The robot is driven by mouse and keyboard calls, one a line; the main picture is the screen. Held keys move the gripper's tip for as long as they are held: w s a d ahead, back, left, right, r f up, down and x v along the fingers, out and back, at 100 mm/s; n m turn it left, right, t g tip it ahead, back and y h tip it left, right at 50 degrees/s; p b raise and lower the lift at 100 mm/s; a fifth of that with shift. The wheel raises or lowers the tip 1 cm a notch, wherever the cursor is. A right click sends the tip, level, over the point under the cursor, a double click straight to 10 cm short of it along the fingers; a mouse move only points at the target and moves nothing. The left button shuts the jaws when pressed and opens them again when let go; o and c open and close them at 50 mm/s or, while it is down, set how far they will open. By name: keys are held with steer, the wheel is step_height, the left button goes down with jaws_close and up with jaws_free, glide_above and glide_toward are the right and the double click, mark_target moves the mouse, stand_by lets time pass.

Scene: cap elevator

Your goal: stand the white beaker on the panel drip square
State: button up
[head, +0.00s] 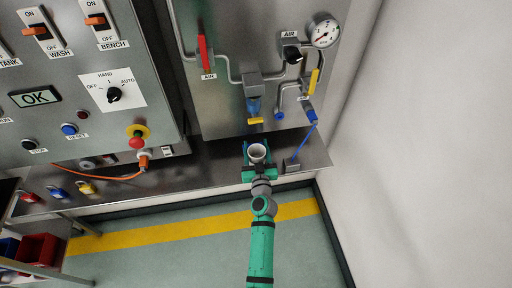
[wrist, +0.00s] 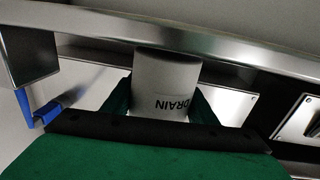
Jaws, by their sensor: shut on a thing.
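The white beaker (head: 258,150) is in my gripper (head: 258,163), with its open mouth facing the head camera. In the wrist view the beaker (wrist: 166,72) stands between the two green fingers and bears the word DRAIN, upside down in the picture. My gripper (wrist: 165,103) is shut on its sides. In the head view the beaker is just below the yellow-tipped blue filter bowl (head: 254,106), over the metal ledge. I cannot clearly make out the panel drip square; the beaker and gripper cover part of the ledge. Whether the beaker's base touches anything is not clear.
An orange cable plug (head: 143,160) and padlocks are further left. The wall (head: 420,150) is at the right. In the wrist view a metal rail (wrist: 240,50) crosses close by.

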steer(key=shift+f, duration=0.6)
stand_by(0.3)
steer(key=o, duration=1.1)
steer(key=shift+s+d, duration=0.15)
steer(key=shift+s, duration=0.4)
steer(key=s, duration=0.3)
steer(key=s+d, duration=0.1)
steer(key=s, duration=0.5)
steer(key=shift+d, duration=0.4)
steer(key=shift+s+d, duration=0.1)
steer(key=shift+s, duration=0.2)
steer(key=shift+w, duration=0.1)
